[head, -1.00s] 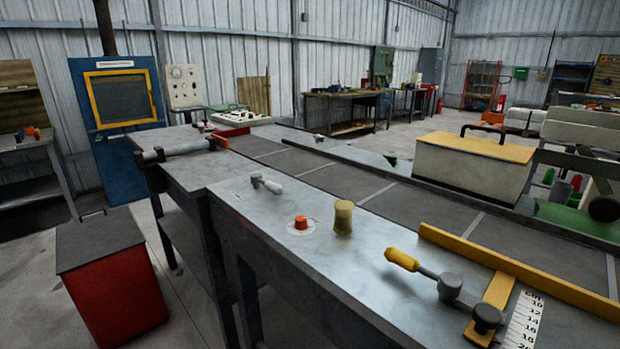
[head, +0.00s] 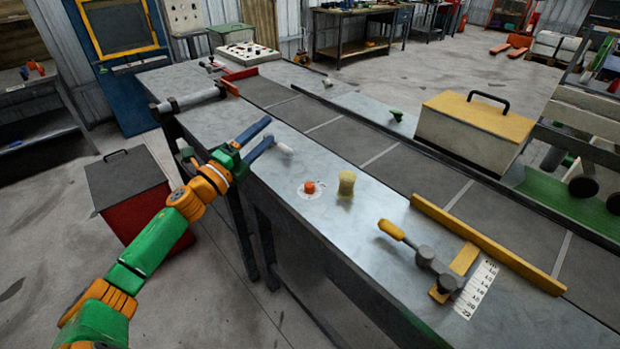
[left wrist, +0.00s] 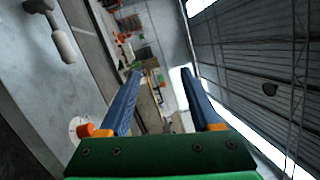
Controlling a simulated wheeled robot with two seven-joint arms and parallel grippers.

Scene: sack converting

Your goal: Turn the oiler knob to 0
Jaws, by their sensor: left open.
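The orange knob (head: 309,187) sits on a round white dial plate (head: 314,196) on the grey metal bench top. Its pointer setting is too small to read. My left gripper (head: 269,131) is open and empty, with blue fingers above the bench's near edge, to the left of and farther back than the knob, apart from it. In the left wrist view the open fingers (left wrist: 160,72) point past the bench, and part of the white dial (left wrist: 74,126) shows beside the left finger's base. My right gripper is not in view.
A yellowish cylinder (head: 346,183) stands just right of the knob. A yellow-handled clamp (head: 420,255) and yellow rail (head: 485,242) are at the right. A red bin (head: 130,190) stands on the floor left.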

